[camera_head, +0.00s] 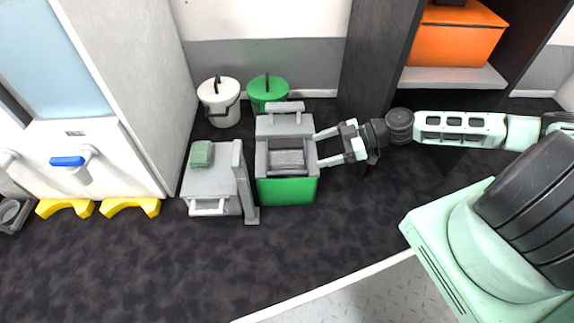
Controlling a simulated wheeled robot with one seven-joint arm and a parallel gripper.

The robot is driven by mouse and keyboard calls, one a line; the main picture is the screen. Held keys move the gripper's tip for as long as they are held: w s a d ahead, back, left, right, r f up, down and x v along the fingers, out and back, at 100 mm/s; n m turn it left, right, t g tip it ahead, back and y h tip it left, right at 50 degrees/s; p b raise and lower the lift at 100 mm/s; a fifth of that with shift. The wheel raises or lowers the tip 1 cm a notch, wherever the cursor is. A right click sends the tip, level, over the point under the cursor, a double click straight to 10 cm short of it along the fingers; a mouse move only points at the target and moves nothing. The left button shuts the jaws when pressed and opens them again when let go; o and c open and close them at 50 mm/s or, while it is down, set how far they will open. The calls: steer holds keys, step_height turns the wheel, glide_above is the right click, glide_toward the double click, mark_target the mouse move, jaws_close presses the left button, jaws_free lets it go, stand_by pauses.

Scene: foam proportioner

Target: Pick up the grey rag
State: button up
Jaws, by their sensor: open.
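A grey, folded-looking piece (287,161), which may be the grey rag, sits in the recess of a grey-topped green box (288,191) on the floor. I cannot tell for sure that it is cloth. My gripper (317,150) reaches in from the right, just beside the box's right edge. Its two fingers are spread apart and point left toward the box. Nothing shows between them. I cannot tell whether a finger touches the box.
A grey stand (213,184) with a grey-green block (202,153) on top is left of the box. A white bucket (219,101) and a green bucket (267,92) stand behind. A dark shelf with an orange crate (455,38) is at back right. The front floor is clear.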

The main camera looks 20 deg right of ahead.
mark_target(286, 157)
steer(key=b+x, duration=0.1)
steer(key=x, duration=0.3)
steer(key=shift+a+f, duration=0.1)
steer(key=shift+f, duration=0.05)
steer(key=b+x, duration=0.2)
steer(key=x, duration=0.1)
steer(key=b+x, duration=0.1)
steer(key=shift+w+a+f+b, duration=0.15)
steer(key=shift+w+a+b, duration=0.1)
steer(key=shift+w+b, duration=0.15)
steer(key=shift+w+a, duration=0.1)
steer(key=shift+a, duration=0.1)
steer(key=c, duration=1.1)
